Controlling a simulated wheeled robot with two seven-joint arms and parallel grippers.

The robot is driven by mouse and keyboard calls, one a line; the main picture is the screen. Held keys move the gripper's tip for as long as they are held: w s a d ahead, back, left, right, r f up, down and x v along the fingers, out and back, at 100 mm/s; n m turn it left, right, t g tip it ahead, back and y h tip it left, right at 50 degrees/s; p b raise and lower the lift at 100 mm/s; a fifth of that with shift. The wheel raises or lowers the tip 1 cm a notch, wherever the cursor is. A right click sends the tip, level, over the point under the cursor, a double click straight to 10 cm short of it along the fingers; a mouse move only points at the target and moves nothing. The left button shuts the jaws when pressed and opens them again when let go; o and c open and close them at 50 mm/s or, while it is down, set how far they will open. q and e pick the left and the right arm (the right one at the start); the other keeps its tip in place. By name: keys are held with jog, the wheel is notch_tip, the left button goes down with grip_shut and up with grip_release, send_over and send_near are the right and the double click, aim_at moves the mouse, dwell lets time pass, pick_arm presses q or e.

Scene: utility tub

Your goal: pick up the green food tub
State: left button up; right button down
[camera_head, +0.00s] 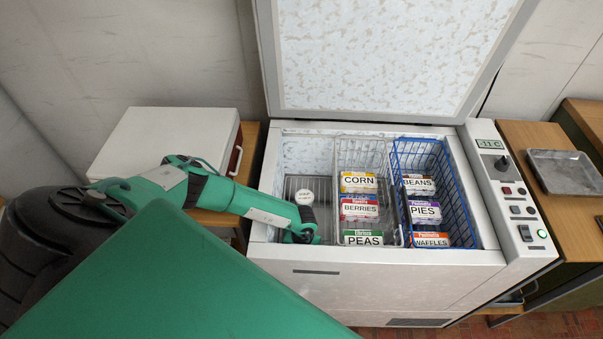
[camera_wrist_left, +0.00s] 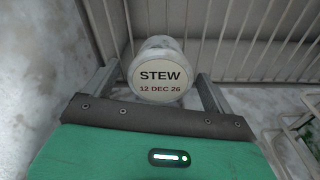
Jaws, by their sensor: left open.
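A round tub (camera_head: 304,197) with a pale lid stands in the left part of the open chest freezer. In the left wrist view the tub (camera_wrist_left: 161,76) has a lid reading STEW, 12 DEC 26; its side looks pale and frosty, and I cannot make out green on it. My left gripper (camera_wrist_left: 158,88) is open, with one finger on each side of the lid in that view. I cannot tell whether the fingers touch the tub. In the head view my left arm reaches into the freezer and its wrist is just in front of the tub. My right gripper is not in view.
Right of the tub, a white wire basket (camera_head: 376,143) holds corn, berries and peas boxes. A blue wire basket (camera_head: 447,160) holds beans, pies and waffles boxes. The freezer's front rim (camera_head: 380,254) lies below my arm. The lid (camera_head: 395,55) stands open behind.

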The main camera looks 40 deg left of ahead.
pick_arm(q)
jog(key=shift+f, duration=0.3)
jog(key=shift+c, duration=0.5)
jog(key=c, duration=1.1)
jog(key=shift+r, duration=0.15)
